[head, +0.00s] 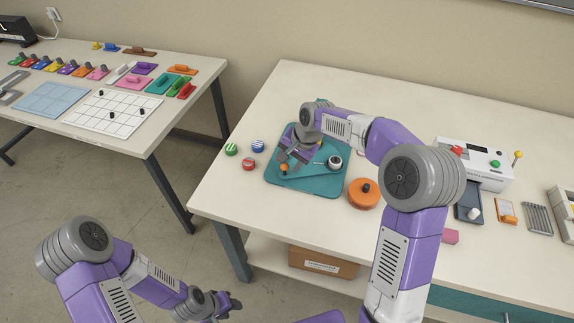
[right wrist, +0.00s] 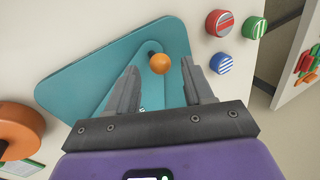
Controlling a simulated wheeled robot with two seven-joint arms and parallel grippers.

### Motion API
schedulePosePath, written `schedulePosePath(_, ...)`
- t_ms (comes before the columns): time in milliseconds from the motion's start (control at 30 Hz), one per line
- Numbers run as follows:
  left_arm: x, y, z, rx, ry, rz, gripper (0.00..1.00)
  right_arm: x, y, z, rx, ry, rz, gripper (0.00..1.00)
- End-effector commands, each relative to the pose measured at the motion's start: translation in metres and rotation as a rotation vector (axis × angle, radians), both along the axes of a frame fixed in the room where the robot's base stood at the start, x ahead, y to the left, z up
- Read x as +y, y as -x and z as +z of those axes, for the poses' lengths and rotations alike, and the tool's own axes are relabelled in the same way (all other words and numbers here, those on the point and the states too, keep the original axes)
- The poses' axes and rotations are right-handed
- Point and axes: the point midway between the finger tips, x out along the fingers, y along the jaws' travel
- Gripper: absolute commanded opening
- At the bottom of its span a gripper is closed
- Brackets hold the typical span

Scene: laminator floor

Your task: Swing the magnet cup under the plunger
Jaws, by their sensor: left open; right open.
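A teal base plate (head: 318,190) lies on the right-hand table. A lighter teal swing piece (right wrist: 128,72) lies on it, with an orange ball knob (head: 284,168) at its narrow end. A round, pale-rimmed dark part (head: 335,161) stands at its other end; I cannot tell whether this is the magnet cup or the plunger. My right gripper (head: 291,156) is open over the plate. In the right wrist view the orange knob (right wrist: 160,63) shows between and just beyond the fingertips, with gaps on both sides. My left gripper (head: 228,303) is open, low and away from the table.
Green, blue and red striped caps (head: 248,164) stand left of the plate. An orange disc with a black knob (head: 364,194) stands close at its right. A white machine (head: 474,163) is farther right. Bare tabletop lies in front of the plate.

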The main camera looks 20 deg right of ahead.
Motion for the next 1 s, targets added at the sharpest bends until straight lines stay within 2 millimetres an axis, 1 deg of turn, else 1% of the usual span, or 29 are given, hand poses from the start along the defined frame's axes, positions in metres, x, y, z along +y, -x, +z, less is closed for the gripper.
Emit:
schedulePosePath(33,0.0000,-0.0001,-0.0032,0.000,0.000,0.000,0.43,0.0018,-0.0014,-0.0078,0.002,-0.001,0.000,0.52)
schedulePosePath(133,0.0000,0.0000,-0.0049,0.000,0.000,0.000,0.43,0.0037,-0.0037,-0.0145,0.000,0.000,-0.001,0.52)
schedulePosePath(467,0.0000,-0.0001,-0.0049,0.000,0.000,0.000,0.43,0.0047,-0.0048,-0.0167,-0.001,0.000,0.000,0.52)
schedulePosePath(800,0.0001,-0.0001,-0.0050,0.000,0.000,0.000,0.43,0.0047,-0.0046,-0.0168,-0.001,0.000,0.000,0.00)
schedulePosePath(1000,0.0001,-0.0001,-0.0050,0.000,0.000,0.000,0.43,0.0047,-0.0046,-0.0168,-0.001,0.001,0.000,0.00)
